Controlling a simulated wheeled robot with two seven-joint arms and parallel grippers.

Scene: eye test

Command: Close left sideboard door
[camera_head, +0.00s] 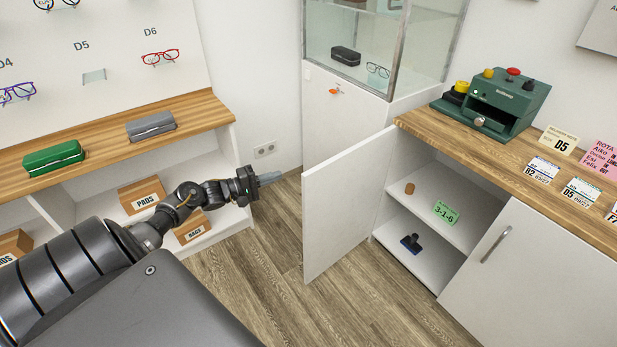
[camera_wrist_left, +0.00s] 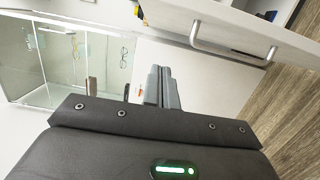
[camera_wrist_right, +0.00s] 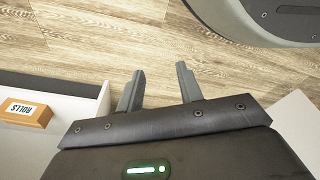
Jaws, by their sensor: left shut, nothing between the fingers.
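The left sideboard door (camera_head: 347,205) is a white panel standing wide open, hinged at the sideboard's left end. In the left wrist view the door (camera_wrist_left: 210,15) crosses the upper right, with its metal bar handle (camera_wrist_left: 234,50) showing. My left gripper (camera_head: 275,177) is shut and empty, left of the door and apart from it in the head view; its closed fingers also show in the left wrist view (camera_wrist_left: 162,72). My right gripper (camera_wrist_right: 160,72) is open and empty above the wooden floor; it is not seen in the head view.
The open sideboard compartment holds a green card (camera_head: 445,213), a cork-like piece (camera_head: 409,188) and a dark blue brush-like item (camera_head: 411,243). The right door (camera_head: 535,280) is closed. A green machine (camera_head: 495,103) stands on the wooden top. A glass cabinet (camera_head: 345,105) stands behind; shelving is left.

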